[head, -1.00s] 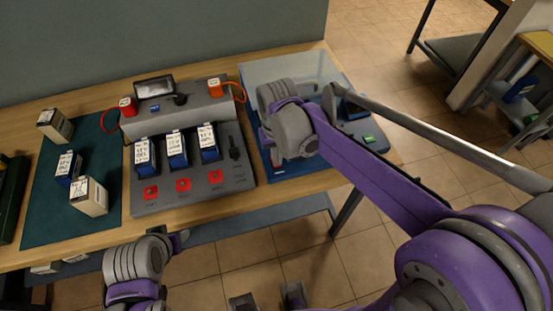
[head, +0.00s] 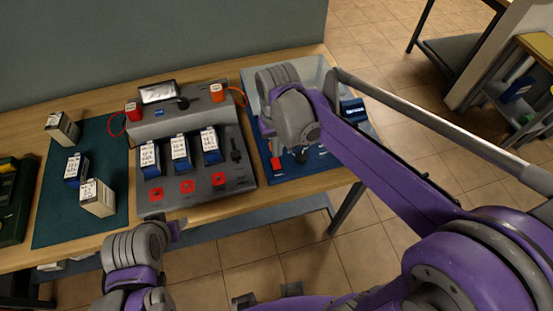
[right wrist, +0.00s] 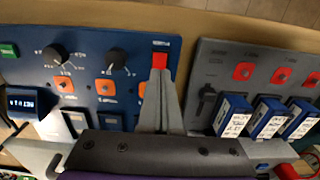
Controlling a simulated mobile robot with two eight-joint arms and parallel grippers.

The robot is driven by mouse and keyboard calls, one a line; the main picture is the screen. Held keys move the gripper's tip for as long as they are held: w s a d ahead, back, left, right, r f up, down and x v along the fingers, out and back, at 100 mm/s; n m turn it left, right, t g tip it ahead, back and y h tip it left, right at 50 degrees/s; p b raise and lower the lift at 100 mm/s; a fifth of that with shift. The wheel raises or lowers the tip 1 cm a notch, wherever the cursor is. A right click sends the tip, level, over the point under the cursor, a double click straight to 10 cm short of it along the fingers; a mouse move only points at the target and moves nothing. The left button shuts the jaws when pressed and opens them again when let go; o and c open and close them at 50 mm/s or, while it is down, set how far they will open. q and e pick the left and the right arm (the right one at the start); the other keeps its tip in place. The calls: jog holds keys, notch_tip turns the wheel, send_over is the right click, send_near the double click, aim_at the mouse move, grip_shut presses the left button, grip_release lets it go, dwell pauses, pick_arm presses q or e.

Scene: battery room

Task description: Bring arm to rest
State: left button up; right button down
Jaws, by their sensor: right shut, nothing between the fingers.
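My right gripper (right wrist: 160,74) is shut and empty in the right wrist view. Its tips are at a red square switch (right wrist: 160,61) near the panel's edge; I cannot tell whether they touch it. In the head view the arm hides most of this gripper; the red switch (head: 276,163) shows below the elbow.
Left of the panel is a grey charger (head: 225,183) holding three blue batteries (head: 181,153). A dark green mat (head: 60,225) with several batteries lies farther left.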

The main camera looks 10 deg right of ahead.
jog(key=shift+r, duration=0.35)
dwell(0.3)
jog(key=s+d+f+t, duration=0.3)
jog(key=s+d+t, duration=0.2)
jog(key=s, duration=0.7)
jog(key=shift+s+d+t, duration=0.2)
jog(key=shift+d+t, duration=0.2)
jog(key=shift+d, duration=0.45)
jog(key=shift+f, duration=0.1)
